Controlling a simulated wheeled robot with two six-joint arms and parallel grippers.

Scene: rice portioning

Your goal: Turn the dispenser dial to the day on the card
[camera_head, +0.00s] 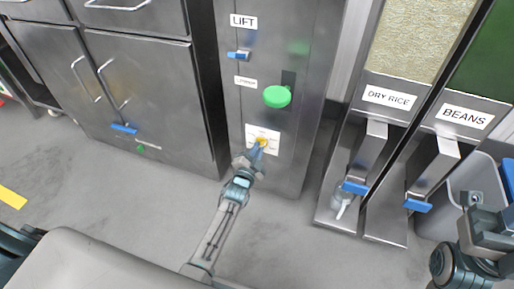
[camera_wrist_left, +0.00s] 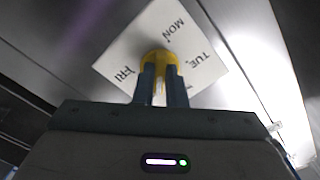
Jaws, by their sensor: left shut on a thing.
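The yellow dial (camera_head: 262,141) sits on a white day card (camera_head: 274,134) low on the steel dispenser front. In the left wrist view the card (camera_wrist_left: 138,40) reads MON, TUE and FRI around the dial (camera_wrist_left: 158,58); other words are hidden. My left gripper (camera_head: 257,150) reaches up to the dial and is shut on it; its two fingers (camera_wrist_left: 161,85) press either side of it in the left wrist view. The dial's pointer direction is not clear. My right gripper (camera_head: 490,230) is partly in view at the right edge, away from the dial; its fingertips are unclear.
Above the dial are a green round button (camera_head: 277,96) and a blue lever (camera_head: 238,55) under a LIFT label. DRY RICE (camera_head: 389,97) and BEANS (camera_head: 465,116) dispensers with blue handles stand to the right. Steel cabinets (camera_head: 150,85) stand left. The grey floor in front is clear.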

